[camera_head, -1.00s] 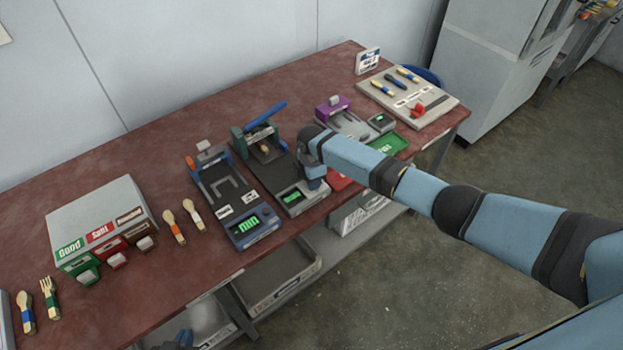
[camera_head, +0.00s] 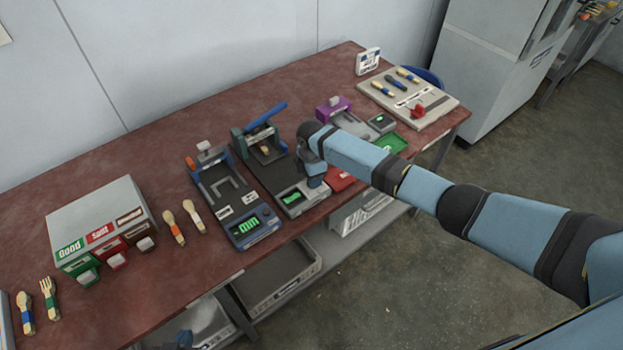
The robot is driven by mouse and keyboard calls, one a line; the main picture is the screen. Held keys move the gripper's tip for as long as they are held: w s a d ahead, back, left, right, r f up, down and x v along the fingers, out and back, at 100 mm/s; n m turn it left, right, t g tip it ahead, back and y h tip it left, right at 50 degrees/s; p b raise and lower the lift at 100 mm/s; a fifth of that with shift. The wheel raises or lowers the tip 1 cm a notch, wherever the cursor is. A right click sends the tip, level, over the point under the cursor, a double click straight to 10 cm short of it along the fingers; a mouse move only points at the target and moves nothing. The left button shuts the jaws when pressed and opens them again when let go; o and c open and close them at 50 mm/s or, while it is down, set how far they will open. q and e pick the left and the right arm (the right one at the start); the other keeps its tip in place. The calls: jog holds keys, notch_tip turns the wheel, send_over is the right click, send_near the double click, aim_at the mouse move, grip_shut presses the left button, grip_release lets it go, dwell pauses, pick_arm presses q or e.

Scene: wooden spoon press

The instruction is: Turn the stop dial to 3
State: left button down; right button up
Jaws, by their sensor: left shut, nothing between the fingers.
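The dark press (camera_head: 271,176) with a blue lever stands mid-table, a small wooden piece under its head. Its front panel has a lit green display (camera_head: 291,198). My right arm comes in from the right, and its gripper (camera_head: 316,181) points down at the right end of this panel. The wrist covers its fingers, so I cannot see whether they are open or touch anything. No stop dial or dial number can be made out; that panel end is hidden.
A blue device (camera_head: 228,196) with a green display stands left of the press. Farther left are spoons and a grey box (camera_head: 97,212) labelled Good, Split and another word. A purple-topped device (camera_head: 336,108), red and green trays, and a pale board (camera_head: 440,102) are to the right.

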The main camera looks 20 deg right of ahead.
notch_tip(320, 180, up, 12)
jog(key=shift+b, duration=0.4)
